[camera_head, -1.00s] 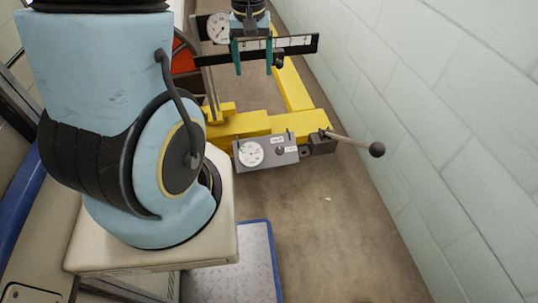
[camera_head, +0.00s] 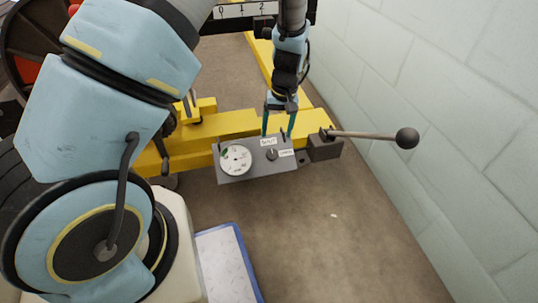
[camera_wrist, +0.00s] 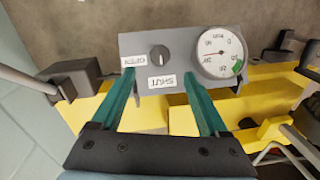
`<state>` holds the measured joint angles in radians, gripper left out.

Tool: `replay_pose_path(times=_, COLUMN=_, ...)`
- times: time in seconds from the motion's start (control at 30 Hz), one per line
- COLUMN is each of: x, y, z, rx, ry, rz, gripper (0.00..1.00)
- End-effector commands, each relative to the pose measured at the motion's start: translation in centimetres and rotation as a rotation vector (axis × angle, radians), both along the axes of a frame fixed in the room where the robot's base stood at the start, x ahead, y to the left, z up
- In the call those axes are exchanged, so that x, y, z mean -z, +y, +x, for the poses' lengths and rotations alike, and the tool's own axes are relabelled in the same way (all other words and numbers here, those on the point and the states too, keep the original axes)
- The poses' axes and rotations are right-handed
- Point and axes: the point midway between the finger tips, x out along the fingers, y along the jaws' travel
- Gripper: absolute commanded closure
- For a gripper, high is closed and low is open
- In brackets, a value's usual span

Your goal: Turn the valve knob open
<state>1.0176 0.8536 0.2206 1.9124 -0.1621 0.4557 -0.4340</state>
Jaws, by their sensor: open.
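The small dark valve knob (camera_head: 271,154) is on the grey panel (camera_head: 228,178), beside a SHUT label (camera_head: 268,142) and an OPEN label (camera_head: 287,153). In the wrist view the knob (camera_wrist: 159,55) stands clear between the two labels, in line with the gap between my fingers. In the wrist view my fingertips (camera_wrist: 158,78) stop short of the knob, which is not touched.
A round white gauge (camera_head: 236,160) is on the same panel, left of the knob. A grey lever with a black ball (camera_head: 407,138) sticks out to the right. Yellow beams (camera_head: 220,124) lie behind. The block wall (camera_head: 440,90) is close on the right.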

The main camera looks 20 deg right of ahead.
Motion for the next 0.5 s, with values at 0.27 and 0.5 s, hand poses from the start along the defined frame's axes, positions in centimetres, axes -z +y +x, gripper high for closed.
replay_pose_path(times=0.27, x=5.3, y=0.7, z=0.1, rx=-0.001, ry=0.002, rz=0.002, gripper=0.22)
replay_pose_path(times=0.5, x=8.7, y=1.0, z=0.3, rx=-0.001, ry=0.001, rz=0.000, gripper=0.22)
